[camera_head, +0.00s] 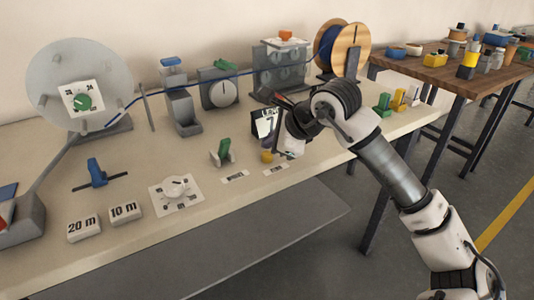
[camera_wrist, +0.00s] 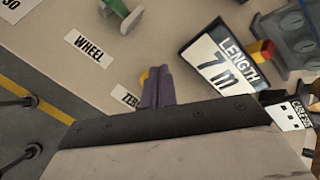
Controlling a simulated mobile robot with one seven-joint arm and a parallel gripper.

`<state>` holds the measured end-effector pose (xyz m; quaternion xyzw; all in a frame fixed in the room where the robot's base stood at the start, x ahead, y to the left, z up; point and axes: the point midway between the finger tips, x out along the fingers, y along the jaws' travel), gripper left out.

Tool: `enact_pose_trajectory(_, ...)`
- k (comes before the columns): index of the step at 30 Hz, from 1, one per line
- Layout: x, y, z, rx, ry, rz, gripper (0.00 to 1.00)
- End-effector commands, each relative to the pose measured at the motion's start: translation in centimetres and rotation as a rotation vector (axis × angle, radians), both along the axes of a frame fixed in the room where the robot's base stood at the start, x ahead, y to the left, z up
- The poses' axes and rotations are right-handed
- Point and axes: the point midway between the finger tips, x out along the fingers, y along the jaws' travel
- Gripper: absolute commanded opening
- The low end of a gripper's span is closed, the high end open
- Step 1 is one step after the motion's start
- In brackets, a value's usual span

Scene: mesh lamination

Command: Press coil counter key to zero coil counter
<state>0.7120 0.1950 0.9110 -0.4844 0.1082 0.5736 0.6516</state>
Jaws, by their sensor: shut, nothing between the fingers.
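The counter display (camera_head: 265,123) stands on the bench and shows a 7. In the wrist view the display (camera_wrist: 222,58) reads "LENGTH 7 m". A small yellow knob (camera_head: 266,156) sits on the bench in front of it. A sliver of yellow (camera_wrist: 143,77) shows in the wrist view beside my fingers, which hide the rest. My gripper (camera_head: 279,150) points down just right of the yellow knob. In the wrist view my gripper (camera_wrist: 158,76) is shut and empty; whether it touches the yellow part cannot be told.
A green lever (camera_head: 222,152) stands left of the knob, behind the "WHEEL" label (camera_wrist: 89,47). Further left are a white dial (camera_head: 176,191) and the 10 m (camera_head: 126,212) and 20 m (camera_head: 84,229) blocks. A wooden spool (camera_head: 350,47) stands behind my arm.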

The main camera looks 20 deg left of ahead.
Motion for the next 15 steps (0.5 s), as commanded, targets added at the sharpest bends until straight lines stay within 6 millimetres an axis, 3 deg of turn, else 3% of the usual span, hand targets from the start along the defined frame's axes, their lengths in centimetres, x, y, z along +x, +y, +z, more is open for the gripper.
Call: enact_pose_trajectory(15, 0.01, -0.02, -0.92, 0.000, 0.000, 0.000, 0.00)
